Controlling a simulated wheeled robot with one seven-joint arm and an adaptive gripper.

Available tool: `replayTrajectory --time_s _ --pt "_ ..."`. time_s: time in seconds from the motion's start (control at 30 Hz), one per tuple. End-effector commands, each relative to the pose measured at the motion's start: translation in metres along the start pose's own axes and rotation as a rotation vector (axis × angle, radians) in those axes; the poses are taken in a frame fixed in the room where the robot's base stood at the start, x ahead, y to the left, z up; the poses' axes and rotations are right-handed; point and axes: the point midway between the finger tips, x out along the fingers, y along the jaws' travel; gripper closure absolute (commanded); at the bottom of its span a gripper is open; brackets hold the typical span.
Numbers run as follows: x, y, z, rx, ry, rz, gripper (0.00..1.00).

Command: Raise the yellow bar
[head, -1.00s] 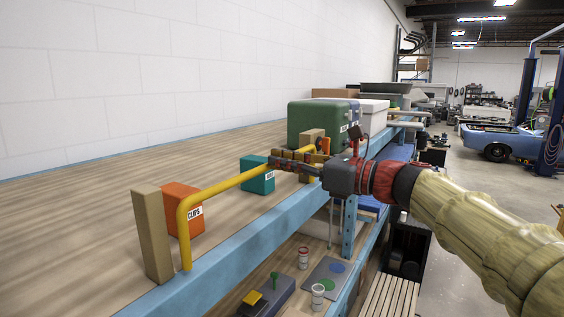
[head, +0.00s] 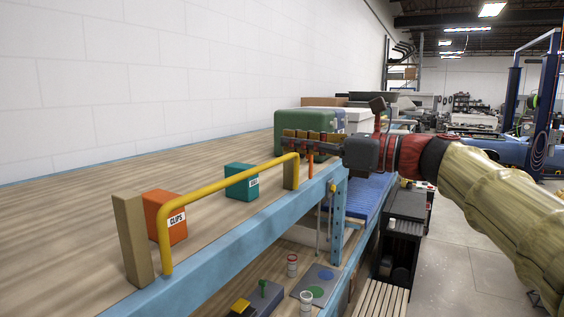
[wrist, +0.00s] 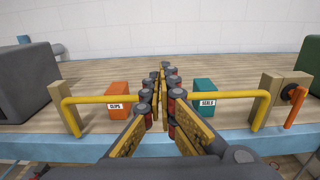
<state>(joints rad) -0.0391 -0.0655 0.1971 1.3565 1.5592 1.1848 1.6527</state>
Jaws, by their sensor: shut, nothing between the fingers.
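The yellow bar (head: 225,176) runs along the front edge of the shelf, with a downward leg at each end. A wooden post (head: 132,240) stands beside its near end and another wooden post (head: 291,174) at its far end. In the head view my gripper (head: 286,138) appears above the bar's far end. In the wrist view the gripper (wrist: 163,70) is shut and empty, and its fingers cover the middle of the bar (wrist: 230,95). I cannot tell whether they touch it.
An orange clips box (head: 166,216) and a teal box (head: 241,182) stand behind the bar. An orange lever (wrist: 296,105) is on a wooden block (wrist: 288,82) to the right. A green case (head: 300,124) stands farther back. Small items lie on the lower shelf (head: 280,258).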

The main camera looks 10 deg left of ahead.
Motion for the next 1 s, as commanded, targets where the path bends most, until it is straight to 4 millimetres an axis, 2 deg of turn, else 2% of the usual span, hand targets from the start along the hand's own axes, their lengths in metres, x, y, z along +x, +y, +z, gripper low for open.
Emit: replayTrajectory --time_s 0.1,0.23,0.67,0.8,0.87,0.97,1.0 --pt "-0.01 -0.001 0.013 -0.003 -0.001 -0.001 1.0" --pt "-0.014 0.0 0.021 -0.002 0.0 -0.001 1.0" --pt "-0.016 0.0 0.024 -0.01 0.0 0.0 1.0" --pt "-0.016 -0.002 0.023 -0.129 0.004 -0.009 1.0" --pt "-0.016 -0.007 0.013 -0.24 0.037 -0.024 1.0" --pt "-0.019 -0.025 -0.046 -0.448 0.179 -0.036 1.0" --pt "-0.023 -0.029 -0.074 -0.529 0.247 -0.03 1.0"
